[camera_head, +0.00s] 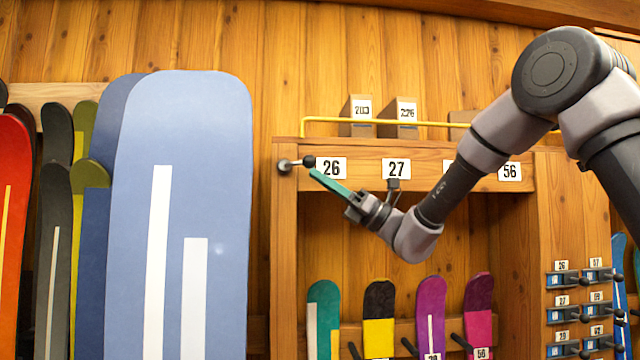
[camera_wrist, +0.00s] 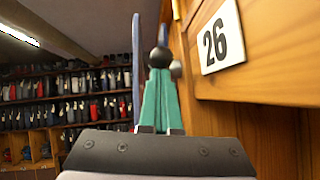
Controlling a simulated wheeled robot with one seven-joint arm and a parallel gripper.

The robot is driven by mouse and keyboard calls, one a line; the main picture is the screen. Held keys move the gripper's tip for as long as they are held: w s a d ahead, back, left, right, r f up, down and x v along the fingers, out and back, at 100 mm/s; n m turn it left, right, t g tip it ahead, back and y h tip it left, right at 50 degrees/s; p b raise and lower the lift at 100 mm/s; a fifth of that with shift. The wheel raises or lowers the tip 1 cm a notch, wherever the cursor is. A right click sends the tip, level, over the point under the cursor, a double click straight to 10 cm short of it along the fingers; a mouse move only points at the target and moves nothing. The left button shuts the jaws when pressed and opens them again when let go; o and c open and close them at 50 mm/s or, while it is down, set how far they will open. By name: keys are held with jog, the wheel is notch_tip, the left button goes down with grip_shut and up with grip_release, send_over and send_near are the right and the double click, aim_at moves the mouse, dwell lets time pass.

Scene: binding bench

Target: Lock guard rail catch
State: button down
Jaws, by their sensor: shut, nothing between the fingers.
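The guard rail catch (camera_head: 285,166) is a metal pivot on the left post of the wooden rack, with a short lever ending in a black ball knob (camera_head: 309,161). The lever points right, roughly level. The yellow guard rail (camera_head: 430,123) runs along the top of the rack. My gripper (camera_head: 314,173) has teal fingers, shut and empty, with the tips just below and right of the knob. In the wrist view the fingers (camera_wrist: 161,78) are together, and the black knob (camera_wrist: 159,57) shows right at their tips. I cannot tell whether they touch.
Number plate 26 (camera_head: 331,168) is on the board beside my fingertips. A tall blue snowboard (camera_head: 215,130) stands left of the post. Boxes (camera_head: 398,112) sit behind the rail. Small boards (camera_head: 430,310) stand in the rack below. Open space lies under my wrist.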

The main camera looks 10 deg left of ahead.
jog(key=r+h, duration=0.2)
jog(key=r+n+h, duration=0.1)
jog(key=shift+w+d+r+h, duration=0.1)
jog(key=shift+d+r+h, duration=0.05)
jog(key=shift+d+h, duration=0.2)
jog(key=r+h, duration=0.1)
jog(key=h, duration=0.1)
jog(key=r+t+h, duration=0.1)
jog(key=shift+a+r+n+h, duration=0.25)
jog(key=shift+r+n+h, duration=0.05)
jog(key=shift+h, duration=0.05)
jog(key=r+h, duration=0.1)
jog(key=a+h, duration=0.1)
jog(key=r+t+h, duration=0.1)
jog(key=shift+s+a+r+h, duration=0.2)
jog(key=shift+s+r+h, duration=0.1)
jog(key=shift+s+a+r, duration=0.2)
jog(key=shift+a+r, duration=0.45)
